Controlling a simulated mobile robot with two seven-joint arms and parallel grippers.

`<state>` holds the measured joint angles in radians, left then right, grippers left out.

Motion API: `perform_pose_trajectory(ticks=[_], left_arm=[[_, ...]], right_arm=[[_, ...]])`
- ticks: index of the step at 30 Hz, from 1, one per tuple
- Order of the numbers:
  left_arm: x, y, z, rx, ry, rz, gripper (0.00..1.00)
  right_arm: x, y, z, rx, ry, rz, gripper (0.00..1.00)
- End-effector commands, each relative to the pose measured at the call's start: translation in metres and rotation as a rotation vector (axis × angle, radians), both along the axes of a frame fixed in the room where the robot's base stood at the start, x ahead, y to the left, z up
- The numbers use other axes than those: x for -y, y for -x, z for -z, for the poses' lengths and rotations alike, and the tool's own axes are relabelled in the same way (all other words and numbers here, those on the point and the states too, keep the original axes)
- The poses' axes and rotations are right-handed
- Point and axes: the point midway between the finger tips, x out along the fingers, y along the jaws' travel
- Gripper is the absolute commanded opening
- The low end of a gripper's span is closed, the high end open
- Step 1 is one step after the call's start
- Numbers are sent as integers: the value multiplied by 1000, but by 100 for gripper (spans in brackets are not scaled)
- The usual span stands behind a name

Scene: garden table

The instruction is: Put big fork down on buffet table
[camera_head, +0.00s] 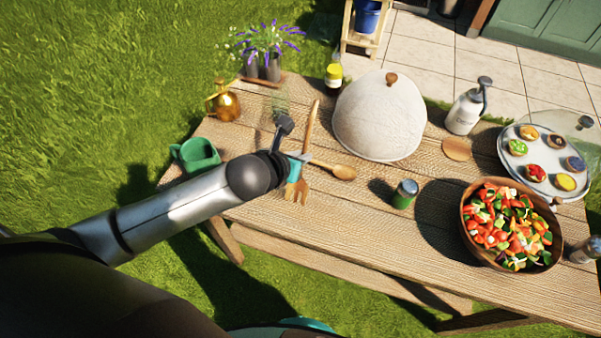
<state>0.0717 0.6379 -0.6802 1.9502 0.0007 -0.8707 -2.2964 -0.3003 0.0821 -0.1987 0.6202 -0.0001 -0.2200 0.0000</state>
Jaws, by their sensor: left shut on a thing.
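The big fork (296,193) is wooden, with its tines toward the front of the picture and its handle pointing to the back. It is over the buffet table (350,205), left of its middle. My left gripper (297,167) is shut on the fork near the tines and partly hides it. I cannot tell whether the fork touches the tabletop. My right gripper is not in view.
A wooden spoon (342,172) is right beside the fork. A dark-handled item (284,123) is behind the gripper. Around are a green mug (196,154), white dome (380,118), green-sided jar (404,194) and salad bowl (470,240). Bare tabletop lies in front.

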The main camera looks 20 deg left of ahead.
Motion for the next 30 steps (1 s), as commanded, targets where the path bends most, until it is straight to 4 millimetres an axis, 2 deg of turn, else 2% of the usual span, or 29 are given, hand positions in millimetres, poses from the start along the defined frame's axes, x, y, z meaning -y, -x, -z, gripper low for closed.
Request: perform_pose_trajectory(ticks=[1, 5, 13, 26, 27, 30], left_arm=[[0, 0, 8, 0, 1, -1, 0], [0, 0, 16, 1, 2, -1, 0], [0, 0, 54, -1, 2, -2, 0], [0, 0, 60, 1, -1, 1, 0], [0, 0, 61, 1, -1, 1, 14], [0, 0, 60, 1, 0, 0, 25]], right_arm=[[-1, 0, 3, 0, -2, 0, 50], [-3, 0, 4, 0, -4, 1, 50], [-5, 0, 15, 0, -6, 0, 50], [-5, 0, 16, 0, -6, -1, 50], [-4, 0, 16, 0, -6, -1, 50], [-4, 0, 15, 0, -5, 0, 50]])
